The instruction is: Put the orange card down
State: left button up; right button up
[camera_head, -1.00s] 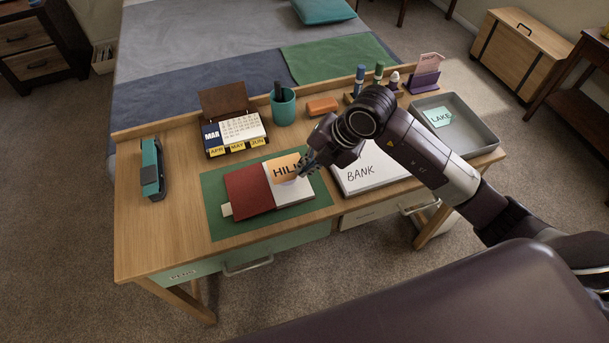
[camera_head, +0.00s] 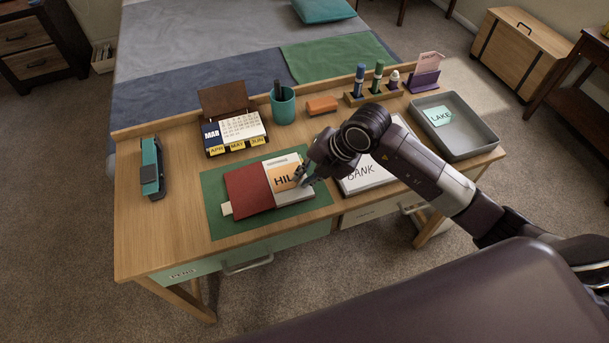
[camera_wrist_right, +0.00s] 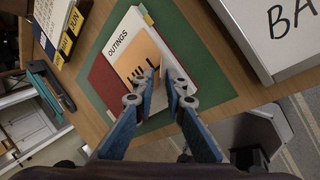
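The orange card (camera_head: 285,177), lettered HILL, lies on the white right-hand page of the open red-covered book (camera_head: 249,191). In the right wrist view the card (camera_wrist_right: 143,66) lies below the printed word OUTINGS on the page (camera_wrist_right: 129,28). My right gripper (camera_head: 306,183) is low at the card's right edge and hides part of it. In the wrist view its fingertips (camera_wrist_right: 162,77) stand apart with a gap between them, close over the card's edge; contact is hard to tell. My left gripper is not in view.
The book lies on a green blotter (camera_head: 216,220). A white BANK pad (camera_head: 366,182) is right of it, partly under my arm. A grey tray (camera_head: 482,137) holds a green LAKE card (camera_head: 438,116). A calendar (camera_head: 233,132), teal cup (camera_head: 283,107) and stapler (camera_head: 152,168) stand around.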

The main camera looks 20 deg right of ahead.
jog(key=shift+r, duration=0.2)
jog(key=v, duration=1.2)
